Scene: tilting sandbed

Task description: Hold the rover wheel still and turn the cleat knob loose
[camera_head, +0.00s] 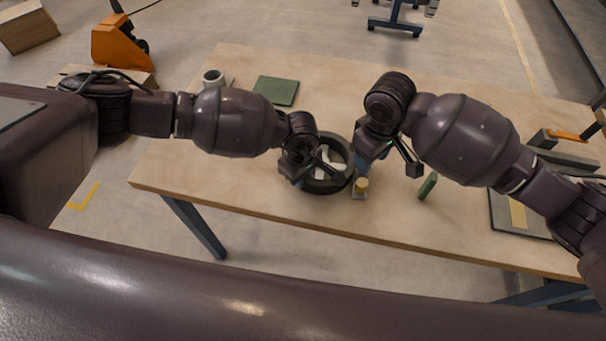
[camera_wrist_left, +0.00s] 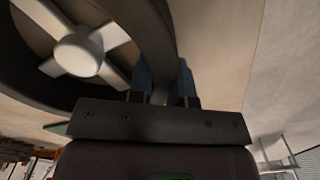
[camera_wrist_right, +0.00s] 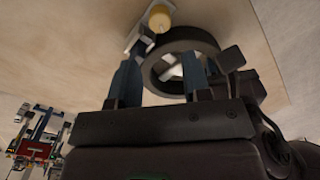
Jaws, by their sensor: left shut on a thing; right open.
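The rover wheel (camera_head: 346,150) is a dark ring with white spokes, lying near the table's front edge. My left gripper (camera_head: 301,180) is shut on its left rim. In the left wrist view the blue fingers (camera_wrist_left: 162,78) straddle the dark rim (camera_wrist_left: 153,38), beside the white hub. The yellow cleat knob (camera_head: 361,184) sits on a small pale base by the wheel's right side, and it shows at the top of the right wrist view (camera_wrist_right: 159,18). My right gripper (camera_head: 364,162) is open and empty, above the wheel's right side. Its fingers (camera_wrist_right: 163,78) are apart from the knob.
A green block (camera_head: 428,185) stands right of the knob. A dark tray (camera_head: 498,212) lies at the table's right end. The front left of the wooden table (camera_head: 215,190) is clear.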

